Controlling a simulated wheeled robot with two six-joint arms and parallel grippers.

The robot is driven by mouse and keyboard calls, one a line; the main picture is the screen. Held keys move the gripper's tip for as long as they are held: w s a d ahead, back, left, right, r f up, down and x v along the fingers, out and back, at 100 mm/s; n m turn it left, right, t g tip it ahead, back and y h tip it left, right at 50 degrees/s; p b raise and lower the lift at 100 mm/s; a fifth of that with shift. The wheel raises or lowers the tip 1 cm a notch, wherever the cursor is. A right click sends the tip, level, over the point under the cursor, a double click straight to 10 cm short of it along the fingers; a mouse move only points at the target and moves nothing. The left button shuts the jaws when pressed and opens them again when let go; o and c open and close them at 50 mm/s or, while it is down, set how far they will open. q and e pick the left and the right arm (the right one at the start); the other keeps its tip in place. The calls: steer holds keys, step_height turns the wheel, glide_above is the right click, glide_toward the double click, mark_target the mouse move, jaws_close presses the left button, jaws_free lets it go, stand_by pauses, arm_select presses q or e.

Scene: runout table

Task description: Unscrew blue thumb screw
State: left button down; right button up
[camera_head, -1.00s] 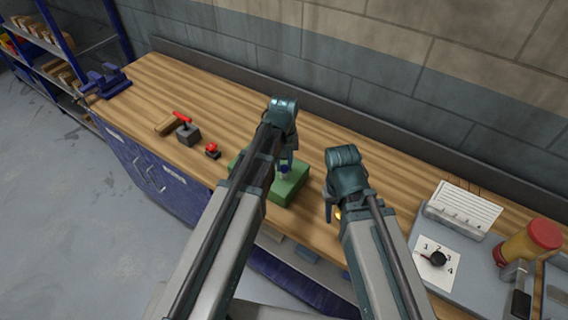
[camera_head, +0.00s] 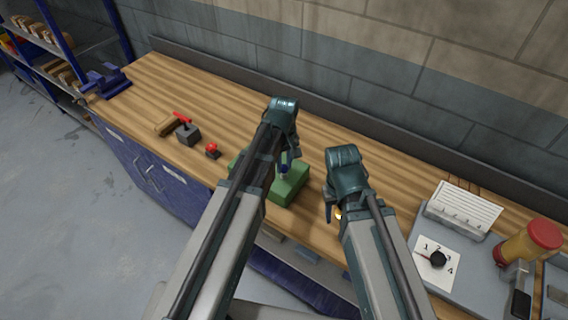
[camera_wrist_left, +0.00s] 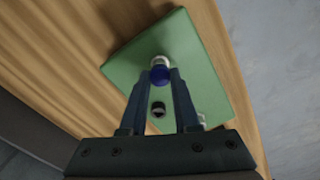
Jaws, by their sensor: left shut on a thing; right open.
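The blue thumb screw (camera_wrist_left: 159,74) stands on the green block (camera_wrist_left: 205,75) in the left wrist view, its blue head between my left fingertips. My left gripper (camera_wrist_left: 160,80) is shut on it from above. In the head view the green block (camera_head: 290,187) lies on the bench, partly hidden by my left arm, and my left gripper (camera_head: 285,168) is over it. A dark round hole or socket (camera_wrist_left: 158,110) shows on the block beside the screw. My right gripper (camera_head: 334,212) is open, to the right of the block, with its fingers partly hidden.
A numbered dial panel (camera_head: 437,262), a card holder (camera_head: 463,210) and a red-capped yellow jar (camera_head: 528,243) are at the right. The wooden bench (camera_head: 225,100) is clear behind.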

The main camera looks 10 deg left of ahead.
arm_select(q)
steer(key=n, duration=0.4)
steer(key=shift+n, duration=0.3)
steer(key=n, duration=0.4)
steer(key=shift+n, duration=0.3)
steer(key=shift+n, duration=0.7)
steer(key=n, duration=0.3)
